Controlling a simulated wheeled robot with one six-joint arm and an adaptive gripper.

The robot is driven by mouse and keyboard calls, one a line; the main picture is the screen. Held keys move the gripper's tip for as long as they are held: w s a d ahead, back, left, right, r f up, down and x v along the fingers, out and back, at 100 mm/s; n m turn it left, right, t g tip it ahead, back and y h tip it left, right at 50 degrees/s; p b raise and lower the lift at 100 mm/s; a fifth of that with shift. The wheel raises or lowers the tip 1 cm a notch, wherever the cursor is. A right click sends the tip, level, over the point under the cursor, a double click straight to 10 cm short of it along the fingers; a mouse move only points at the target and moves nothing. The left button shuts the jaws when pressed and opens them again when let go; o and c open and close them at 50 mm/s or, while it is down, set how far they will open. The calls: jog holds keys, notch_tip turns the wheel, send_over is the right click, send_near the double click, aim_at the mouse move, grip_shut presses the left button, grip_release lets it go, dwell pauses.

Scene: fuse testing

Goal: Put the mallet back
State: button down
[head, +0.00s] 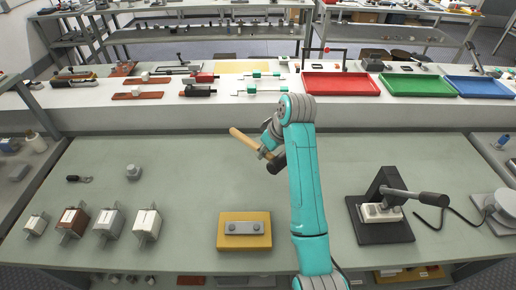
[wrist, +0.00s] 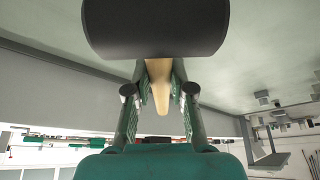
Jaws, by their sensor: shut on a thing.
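The mallet (head: 244,137) has a pale wooden handle and a dark head. It is in my gripper (head: 265,150), above the grey-green bench, with the handle pointing to the upper left. The arm partly hides the mallet's head in the head view. In the wrist view my gripper (wrist: 159,92) has its two fingers on either side of the handle, and the black mallet head (wrist: 155,25) fills the top centre. The height of the mallet above the bench is hard to tell.
A yellow block (head: 244,243) with a grey top plate stands at the front middle. Several fuses (head: 108,223) stand front left. A black lever press (head: 383,232) is at right. Behind, a white ledge (head: 150,118) holds tools and red (head: 340,84), green and blue trays. The bench middle is clear.

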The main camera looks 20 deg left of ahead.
aim_at(271, 156)
jog(key=shift+a+f, duration=0.1)
jog(key=shift+f, duration=2.7)
jog(key=shift+f, duration=0.15)
jog(key=c, duration=0.9)
grip_release()
jog(key=v, duration=0.7)
jog(key=shift+s+r, duration=0.1)
jog(key=shift+r, duration=0.15)
jog(key=shift+s, duration=0.1)
